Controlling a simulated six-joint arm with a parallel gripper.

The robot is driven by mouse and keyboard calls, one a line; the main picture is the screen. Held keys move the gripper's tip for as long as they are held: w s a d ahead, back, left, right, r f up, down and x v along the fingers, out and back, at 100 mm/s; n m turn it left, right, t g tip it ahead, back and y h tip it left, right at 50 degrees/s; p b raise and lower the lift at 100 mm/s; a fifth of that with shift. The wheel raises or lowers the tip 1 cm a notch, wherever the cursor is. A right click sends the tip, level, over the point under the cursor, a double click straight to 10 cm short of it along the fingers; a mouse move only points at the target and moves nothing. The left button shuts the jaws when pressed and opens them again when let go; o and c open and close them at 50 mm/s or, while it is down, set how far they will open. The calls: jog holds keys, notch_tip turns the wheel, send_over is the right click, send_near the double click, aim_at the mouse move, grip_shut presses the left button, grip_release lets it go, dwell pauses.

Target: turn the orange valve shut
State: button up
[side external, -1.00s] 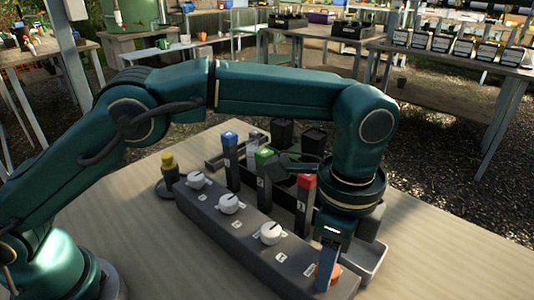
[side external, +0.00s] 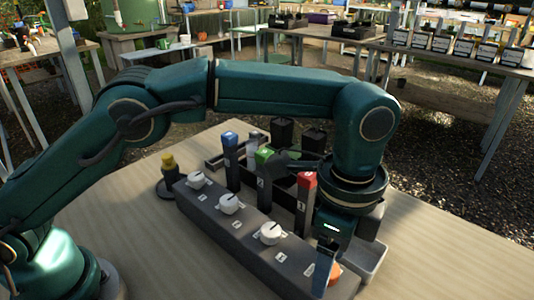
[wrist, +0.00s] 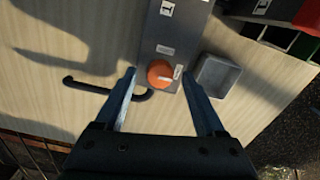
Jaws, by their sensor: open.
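The orange valve (side external: 336,272) is a round knob at the near end of a long grey manifold (side external: 240,243), partly hidden by my gripper in the side view. In the wrist view the orange valve (wrist: 159,72) shows whole, with a small mark on its lower right and a white label beside it. My gripper (side external: 324,277) is open and points down at the knob. In the wrist view its two fingers lie left and right of the knob, with gaps on both sides. I cannot tell whether the fingertips reach down to the knob's height.
Three white knobs (side external: 229,204) line the same manifold. Posts with blue, green and red (side external: 307,180) tops stand behind it. A small grey tray (wrist: 217,75) lies close to the right finger. A dark bent pipe (wrist: 140,95) leaves the manifold's end. The wooden tabletop in front is clear.

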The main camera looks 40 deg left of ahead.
jog(key=shift+r, duration=2.45)
